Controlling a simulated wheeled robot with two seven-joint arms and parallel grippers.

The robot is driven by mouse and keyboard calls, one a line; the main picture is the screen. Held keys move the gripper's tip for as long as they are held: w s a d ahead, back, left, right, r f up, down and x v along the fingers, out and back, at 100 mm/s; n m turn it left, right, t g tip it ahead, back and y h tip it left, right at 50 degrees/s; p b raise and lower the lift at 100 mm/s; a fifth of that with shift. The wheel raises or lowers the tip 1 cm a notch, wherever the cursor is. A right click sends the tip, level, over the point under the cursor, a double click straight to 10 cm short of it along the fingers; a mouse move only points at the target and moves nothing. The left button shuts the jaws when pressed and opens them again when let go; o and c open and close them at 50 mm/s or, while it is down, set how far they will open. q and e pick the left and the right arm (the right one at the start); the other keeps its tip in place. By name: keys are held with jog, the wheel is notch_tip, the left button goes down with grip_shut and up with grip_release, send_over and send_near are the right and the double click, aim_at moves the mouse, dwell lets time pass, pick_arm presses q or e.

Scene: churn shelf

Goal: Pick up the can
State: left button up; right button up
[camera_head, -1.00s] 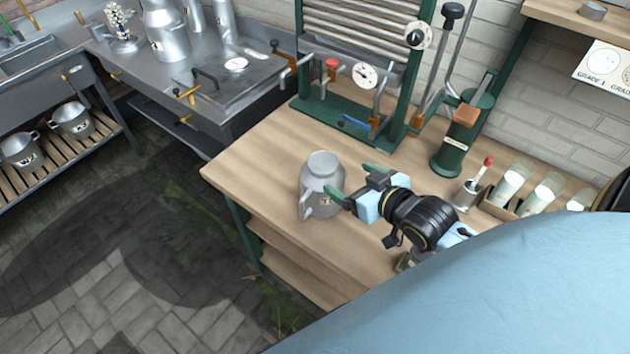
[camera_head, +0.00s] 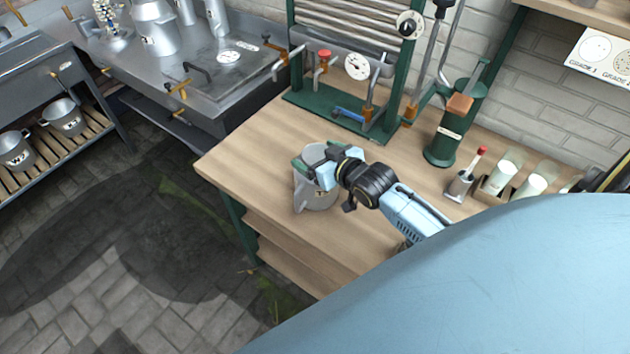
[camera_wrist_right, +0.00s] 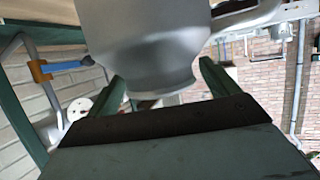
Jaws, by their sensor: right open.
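The can (camera_head: 317,200) is a grey metal churn with a side handle, upright on the wooden bench near its left front edge. My right gripper (camera_head: 312,162) is at the can's upper part and hides much of its neck in the head view. In the right wrist view, the can (camera_wrist_right: 150,45) fills the top middle. The open green fingers of the right gripper (camera_wrist_right: 165,88) stand on both sides of its narrower neck. I cannot tell whether they touch it. My left gripper is not in view.
A green stand with a gauge (camera_head: 340,110) and a green cylinder (camera_head: 442,140) stand behind on the bench (camera_head: 255,150). A metal sink counter (camera_head: 215,95) is at back left.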

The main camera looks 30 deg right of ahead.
jog(key=shift+f, duration=0.15)
grip_shut()
jog(key=shift+r, duration=0.2)
dwell(0.4)
